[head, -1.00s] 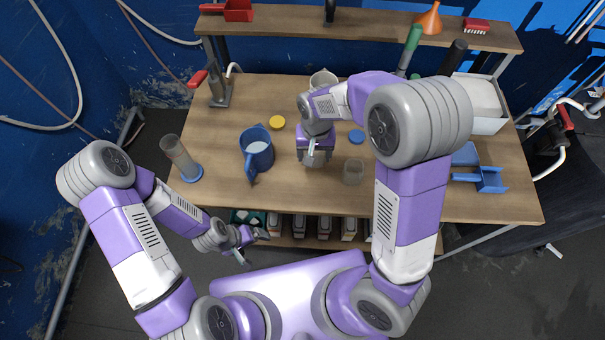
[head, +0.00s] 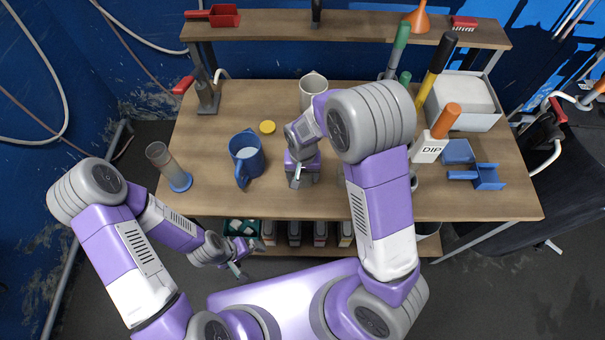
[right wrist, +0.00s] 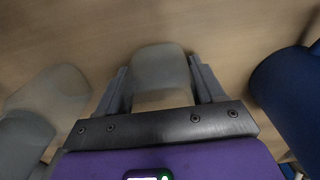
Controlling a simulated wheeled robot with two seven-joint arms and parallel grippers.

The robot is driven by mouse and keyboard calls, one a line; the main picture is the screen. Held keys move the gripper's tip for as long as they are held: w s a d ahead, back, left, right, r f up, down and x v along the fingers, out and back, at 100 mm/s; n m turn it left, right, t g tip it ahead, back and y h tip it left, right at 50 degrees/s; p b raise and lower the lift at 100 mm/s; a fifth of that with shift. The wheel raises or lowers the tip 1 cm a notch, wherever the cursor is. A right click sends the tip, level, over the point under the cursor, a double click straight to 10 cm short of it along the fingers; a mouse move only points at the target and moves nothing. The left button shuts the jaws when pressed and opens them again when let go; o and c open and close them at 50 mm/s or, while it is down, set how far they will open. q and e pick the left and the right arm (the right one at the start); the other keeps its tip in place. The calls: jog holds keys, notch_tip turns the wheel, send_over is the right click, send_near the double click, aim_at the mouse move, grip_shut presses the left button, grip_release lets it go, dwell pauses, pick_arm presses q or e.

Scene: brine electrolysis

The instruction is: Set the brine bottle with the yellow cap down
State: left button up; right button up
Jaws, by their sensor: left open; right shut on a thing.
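My right gripper (head: 301,178) is over the front middle of the table, right of the blue jug (head: 247,158). In the right wrist view my right gripper (right wrist: 160,78) is shut on a pale grey, translucent bottle (right wrist: 158,64), with one finger on each side. The bottle is mostly hidden in the head view, and no yellow cap shows on it. Whether its base touches the tabletop, I cannot tell. A round yellow cap (head: 268,127) lies flat on the table behind the gripper. My left gripper (head: 240,260) is open and empty, low before the table's front edge.
A white jug (head: 313,88) stands behind the right gripper. A DIP bottle (head: 428,148), a blue scoop (head: 487,177) and a white tray (head: 463,100) are at the right. The table's front-left (head: 215,200) is bare.

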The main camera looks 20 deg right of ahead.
jog(key=shift+f, duration=0.2)
jog(key=o, duration=1.2)
jog(key=shift+r, duration=0.1)
jog(key=shift+r, duration=0.1)
notch_tip(320, 180, up, 12)
jog(key=p, duration=0.3)
